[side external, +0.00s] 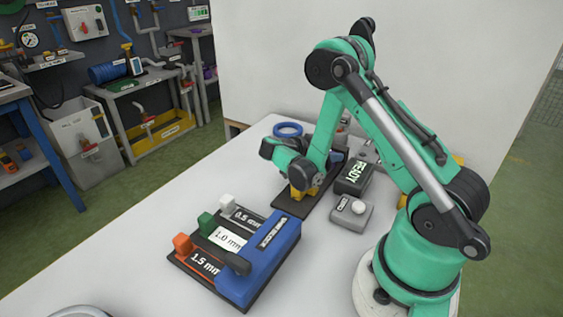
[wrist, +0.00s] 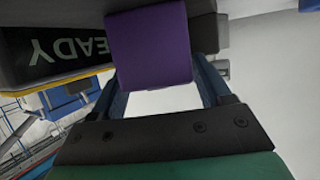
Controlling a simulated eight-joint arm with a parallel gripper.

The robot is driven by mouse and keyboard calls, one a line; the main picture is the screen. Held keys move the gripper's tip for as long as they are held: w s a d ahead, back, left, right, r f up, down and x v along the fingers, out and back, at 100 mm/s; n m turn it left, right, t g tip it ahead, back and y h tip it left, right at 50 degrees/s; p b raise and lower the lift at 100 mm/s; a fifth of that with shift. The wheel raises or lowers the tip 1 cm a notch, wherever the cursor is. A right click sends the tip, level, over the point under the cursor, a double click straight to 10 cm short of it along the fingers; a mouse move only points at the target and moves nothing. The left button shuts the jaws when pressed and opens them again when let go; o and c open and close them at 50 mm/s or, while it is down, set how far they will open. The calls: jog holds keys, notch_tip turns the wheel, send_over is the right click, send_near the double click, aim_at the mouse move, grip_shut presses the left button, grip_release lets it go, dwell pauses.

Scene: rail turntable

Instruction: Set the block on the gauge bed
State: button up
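A purple block (wrist: 150,45) fills the space between the two dark blue fingers of my gripper (wrist: 152,72) in the wrist view. The fingers meet its two sides, so my gripper looks shut on it. What lies under the block is hidden. In the side external view my wrist is low over the far part of the table, and the block and fingertips cannot be made out. A dark plate with yellow parts (side external: 292,205) lies just below my wrist; I cannot tell whether it is the gauge bed.
A READY box (side external: 353,177) stands right of my wrist and shows close by in the wrist view (wrist: 60,50). A grey button box (side external: 351,212) is in front of it. A blue unit (side external: 262,262) with labelled thickness slots stands nearer. A blue ring (side external: 288,129) lies behind.

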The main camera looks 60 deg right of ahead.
jog(key=v, duration=1.1)
jog(key=shift+w+a+r, duration=0.1)
jog(key=shift+a, duration=0.25)
jog(key=s+a+r+n+t+y, duration=0.1)
jog(key=a+r+n+t+y, duration=0.2)
jog(key=a+n+t+y, duration=0.3)
jog(key=s+a+r+n+t+y, duration=0.1)
jog(key=a+r+n+t+y, duration=0.2)
jog(key=n, duration=1.3)
jog(key=a+t+y, duration=0.3)
jog(key=a, duration=0.1)
jog(key=shift+s+a+r, duration=0.15)
jog(key=shift+a, duration=0.1)
